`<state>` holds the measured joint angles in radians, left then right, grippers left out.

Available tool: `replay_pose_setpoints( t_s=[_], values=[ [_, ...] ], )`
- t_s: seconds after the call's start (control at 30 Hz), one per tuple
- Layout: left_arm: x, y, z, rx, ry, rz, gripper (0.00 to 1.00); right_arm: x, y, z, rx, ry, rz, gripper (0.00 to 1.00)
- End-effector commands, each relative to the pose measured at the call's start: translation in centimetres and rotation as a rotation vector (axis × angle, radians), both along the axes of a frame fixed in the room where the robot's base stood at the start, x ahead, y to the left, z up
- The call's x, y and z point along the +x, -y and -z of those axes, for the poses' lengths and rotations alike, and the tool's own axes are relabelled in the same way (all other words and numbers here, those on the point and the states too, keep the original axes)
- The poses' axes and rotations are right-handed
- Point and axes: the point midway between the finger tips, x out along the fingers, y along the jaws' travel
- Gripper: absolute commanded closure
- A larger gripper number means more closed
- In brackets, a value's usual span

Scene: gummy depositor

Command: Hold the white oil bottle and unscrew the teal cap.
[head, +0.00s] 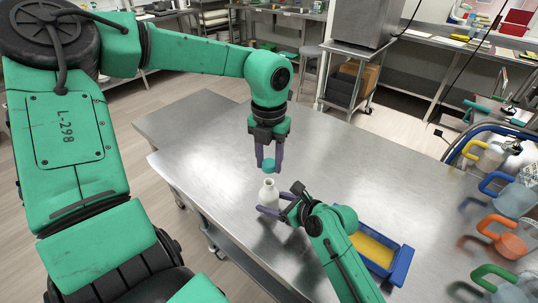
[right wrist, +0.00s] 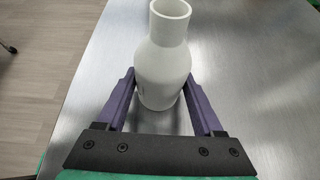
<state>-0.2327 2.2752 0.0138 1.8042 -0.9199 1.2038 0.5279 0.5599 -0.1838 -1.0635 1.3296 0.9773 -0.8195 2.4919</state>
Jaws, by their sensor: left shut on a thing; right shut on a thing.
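The white oil bottle (head: 269,193) stands upright on the steel table, its neck bare and open at the top. My right gripper (head: 274,211) is shut on the bottle's body from the side. In the right wrist view the bottle (right wrist: 163,70) sits between the two purple fingers of the right gripper (right wrist: 160,92). The teal cap (head: 268,166) is off the bottle, held just above its mouth with a small gap. My left gripper (head: 269,162) points straight down and is shut on the cap.
A blue tray (head: 404,266) with yellow contents lies on the table, right of my right forearm. Several clear jugs with coloured handles (head: 515,200) stand along the right side. The steel table (head: 210,135) is clear left of and behind the bottle.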

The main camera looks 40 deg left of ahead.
Motion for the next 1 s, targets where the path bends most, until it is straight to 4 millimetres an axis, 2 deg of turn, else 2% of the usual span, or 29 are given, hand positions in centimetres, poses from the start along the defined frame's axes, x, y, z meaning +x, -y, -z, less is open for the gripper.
replay_pose_setpoints(
  t_s=[0.3, 0.63, 0.9, 0.93, 0.97, 1.0],
  values=[
    [0.0, 0.0, -0.1, 0.0, 0.001, 0.0, 1.0, 0.0, 0.0, -0.1, 0.001, 0.0, 0.0, 1.0],
    [0.1, 0.0, -4.5, 0.002, 0.003, 0.0, 1.0, 0.0, 0.0, -0.1, 0.001, 0.0, 0.0, 1.0],
    [0.0, 0.0, -5.0, 0.0, 0.0, 0.0, 1.0, 0.0, 0.0, -0.1, 0.001, 0.0, 0.0, 1.0],
    [0.0, 0.0, -5.0, 0.0, 0.0, 0.0, 1.0, 0.0, 0.0, -0.1, 0.001, 0.0, 0.0, 0.43],
    [0.0, 0.0, -5.0, 0.0, 0.0, 0.0, 1.0, 0.0, 0.0, -0.1, 0.001, 0.0, 0.0, 0.54],
    [0.0, 0.0, -5.0, 0.0, 0.0, 0.0, 1.0, 0.0, 0.0, -0.1, 0.001, 0.0, 0.0, 0.58]
  ],
)
